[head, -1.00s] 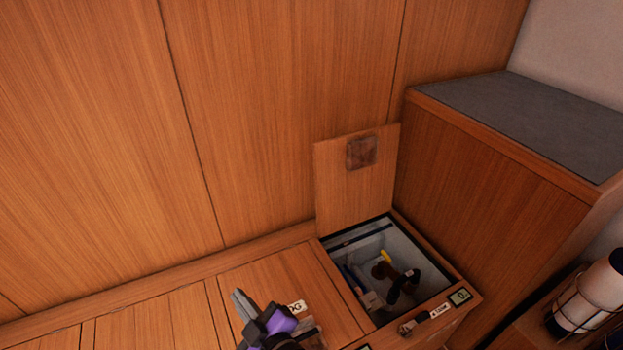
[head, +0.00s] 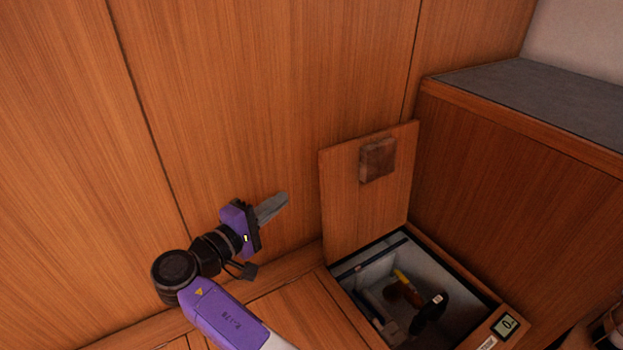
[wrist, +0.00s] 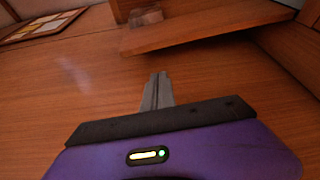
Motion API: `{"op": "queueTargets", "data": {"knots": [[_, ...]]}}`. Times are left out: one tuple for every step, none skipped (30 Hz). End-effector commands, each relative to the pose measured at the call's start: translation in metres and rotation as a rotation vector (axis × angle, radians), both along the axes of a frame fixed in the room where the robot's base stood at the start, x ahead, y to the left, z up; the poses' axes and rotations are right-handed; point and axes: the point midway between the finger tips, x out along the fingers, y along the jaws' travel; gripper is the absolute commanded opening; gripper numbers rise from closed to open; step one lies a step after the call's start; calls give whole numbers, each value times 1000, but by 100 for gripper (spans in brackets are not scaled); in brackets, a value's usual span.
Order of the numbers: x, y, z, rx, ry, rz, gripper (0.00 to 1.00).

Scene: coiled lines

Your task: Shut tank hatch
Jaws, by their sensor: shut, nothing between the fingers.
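The tank hatch (head: 345,215) is a wooden lid standing open and upright at the back of its opening, close to the wood-panelled wall. A square brown block (head: 377,160) sits on its face. Below it is the open tank (head: 450,270), a light-walled box with dark and yellow fittings inside. My gripper (head: 284,199) is shut and empty, left of the raised hatch and apart from it. In the wrist view my closed fingers (wrist: 159,78) point toward the wooden wall, and the hatch (wrist: 215,27) shows edge-on above them with its block (wrist: 146,15).
A wooden cabinet with a grey top (head: 530,95) stands right of the tank. A small display (head: 507,325) reading 0 is on the tank's front rim. Closed wooden bench panels (head: 300,315) lie left of the tank. The space before the wall is free.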

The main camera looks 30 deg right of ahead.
Motion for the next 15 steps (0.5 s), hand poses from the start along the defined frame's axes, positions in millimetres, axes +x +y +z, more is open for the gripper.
{"op": "queueTargets", "data": {"knots": [[-5, -2, 1, -3, 3, -22, 0], [-7, -4, 1, -2, 6, -31, 0], [-8, -6, 0, -1, 10, -39, 0], [-8, -8, -1, -1, 13, -42, 0], [-7, -10, -1, -1, 15, -41, 0], [-6, -13, -2, -2, 16, -40, 0], [-4, -17, -2, -1, 15, -39, 0], [-3, -21, -3, -1, 14, -40, 0], [-1, -27, -3, 0, 15, -41, 0], [1, -32, -4, 0, 14, -40, 0], [3, -37, -4, 0, 14, -40, 0], [6, -44, -5, 0, 14, -40, 0], [8, -49, -5, 0, 14, -40, 0], [10, -54, -5, 0, 14, -40, 0], [12, -60, -5, 2, 14, -40, 0]]}}
